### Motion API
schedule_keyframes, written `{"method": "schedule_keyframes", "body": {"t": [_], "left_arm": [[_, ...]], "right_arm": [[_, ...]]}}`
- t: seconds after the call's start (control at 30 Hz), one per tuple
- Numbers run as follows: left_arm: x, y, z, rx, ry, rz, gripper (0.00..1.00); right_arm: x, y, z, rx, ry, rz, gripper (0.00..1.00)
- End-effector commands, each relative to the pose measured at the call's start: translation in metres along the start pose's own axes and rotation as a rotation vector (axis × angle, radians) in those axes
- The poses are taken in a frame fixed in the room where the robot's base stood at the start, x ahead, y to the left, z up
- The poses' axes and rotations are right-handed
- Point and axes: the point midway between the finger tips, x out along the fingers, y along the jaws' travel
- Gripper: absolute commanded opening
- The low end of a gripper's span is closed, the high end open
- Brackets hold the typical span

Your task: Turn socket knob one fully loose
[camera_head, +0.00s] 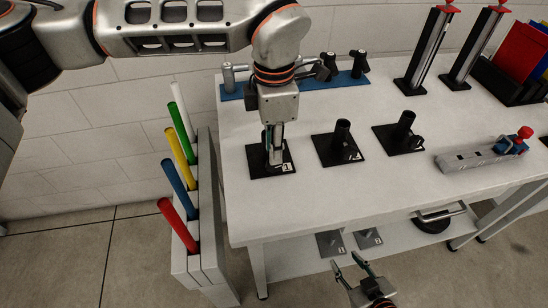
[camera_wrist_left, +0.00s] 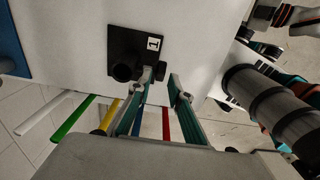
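Socket one is a black square plate marked 1 (camera_head: 288,169) with a dark upright tube, near the left front of the white table. It also shows in the left wrist view (camera_wrist_left: 118,40), with its tube mouth (camera_wrist_left: 122,72) and a dark knob (camera_wrist_left: 161,70) at the plate's edge. My left gripper (camera_head: 274,155) points down over this socket and hides most of it in the head view. In the left wrist view its fingers (camera_wrist_left: 165,82) are apart, one fingertip close beside the knob; I cannot tell whether they touch. My right gripper (camera_head: 353,265) is open, low in front of the table.
Two more black sockets (camera_head: 341,143) (camera_head: 402,135) stand to the right. A blue rack (camera_head: 318,84) lies behind, a grey bar (camera_head: 472,160) at right. Coloured rods stand in a grey holder (camera_head: 207,220) left of the table (camera_head: 300,205). Two black stands (camera_head: 425,60) (camera_head: 474,55) are at the back.

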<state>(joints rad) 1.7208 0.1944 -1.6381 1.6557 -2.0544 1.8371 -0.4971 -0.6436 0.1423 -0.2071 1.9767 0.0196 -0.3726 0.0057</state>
Motion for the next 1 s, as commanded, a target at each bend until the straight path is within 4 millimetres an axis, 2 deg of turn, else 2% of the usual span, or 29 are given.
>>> {"method": "schedule_keyframes", "body": {"t": [0.1,0.3,0.63,0.67,0.73,1.0], "left_arm": [[0.020,-0.001,0.000,0.001,0.000,-0.004,0.19],[0.039,0.000,0.000,0.001,-0.001,-0.002,0.19],[0.043,0.000,0.000,0.002,-0.002,0.000,0.19],[0.043,0.000,0.000,0.002,-0.002,0.000,0.17],[0.043,0.000,0.000,0.002,-0.002,0.000,0.00],[0.043,0.000,0.000,0.002,-0.009,-0.001,0.00]], "right_arm": [[0.001,0.001,0.000,-0.003,0.000,0.001,0.39],[0.001,0.001,0.000,-0.005,-0.001,0.002,0.39],[0.001,0.000,-0.001,-0.004,0.001,0.001,0.39],[0.001,0.000,-0.001,-0.003,0.001,0.001,0.39],[0.001,0.000,-0.002,-0.003,0.002,0.001,0.39],[0.001,-0.001,-0.002,0.000,0.003,0.000,0.39]]}}
